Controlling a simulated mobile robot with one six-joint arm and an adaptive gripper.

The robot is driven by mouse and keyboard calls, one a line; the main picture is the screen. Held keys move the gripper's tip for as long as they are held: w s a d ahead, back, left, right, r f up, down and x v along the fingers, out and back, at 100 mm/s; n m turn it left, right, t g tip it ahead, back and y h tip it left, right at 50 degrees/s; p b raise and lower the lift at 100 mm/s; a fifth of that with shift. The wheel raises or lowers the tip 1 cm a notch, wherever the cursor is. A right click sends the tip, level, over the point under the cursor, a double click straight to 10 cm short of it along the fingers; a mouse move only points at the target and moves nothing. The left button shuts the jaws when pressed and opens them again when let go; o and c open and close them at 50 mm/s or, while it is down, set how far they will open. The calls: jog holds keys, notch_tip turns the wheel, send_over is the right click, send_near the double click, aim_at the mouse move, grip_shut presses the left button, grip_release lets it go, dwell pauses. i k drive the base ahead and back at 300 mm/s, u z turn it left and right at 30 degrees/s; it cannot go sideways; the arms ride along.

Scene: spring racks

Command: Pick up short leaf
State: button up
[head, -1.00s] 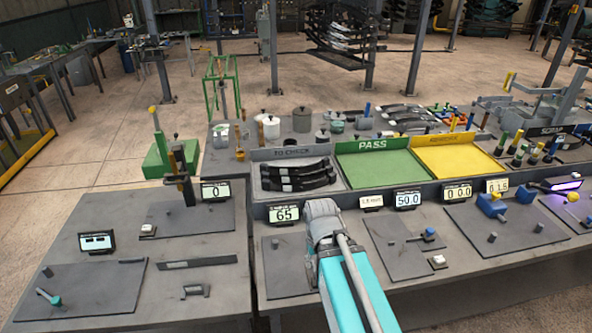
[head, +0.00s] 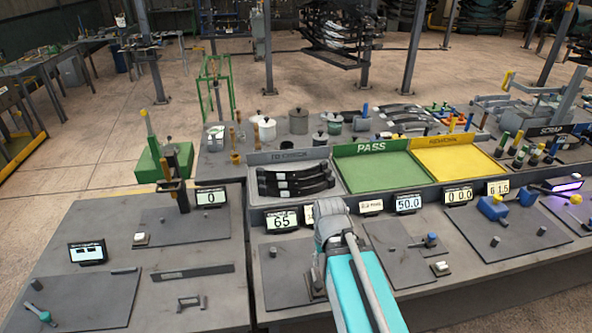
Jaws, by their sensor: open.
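Several dark curved leaves (head: 297,181) lie side by side in the grey TO CHECK tray (head: 338,187) in the head view. Their lengths look alike from here, and I cannot tell which one is the short leaf. My arm, turquoise with a grey joint, reaches up from the bottom edge. The joint stands in front of the bench, nearer to me than the tray. My gripper's fingers do not show; the arm hides that area.
The green PASS tray (head: 383,176) and a yellow tray (head: 459,163) stand right of the TO CHECK tray. A row of small displays (head: 282,220) lines the bench front. A dark flat bar (head: 192,272) lies on the left bench. Pots (head: 298,121) stand behind.

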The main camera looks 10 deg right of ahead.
aim_at(323, 165)
jog(key=i, duration=0.85)
jog(key=u, duration=0.05)
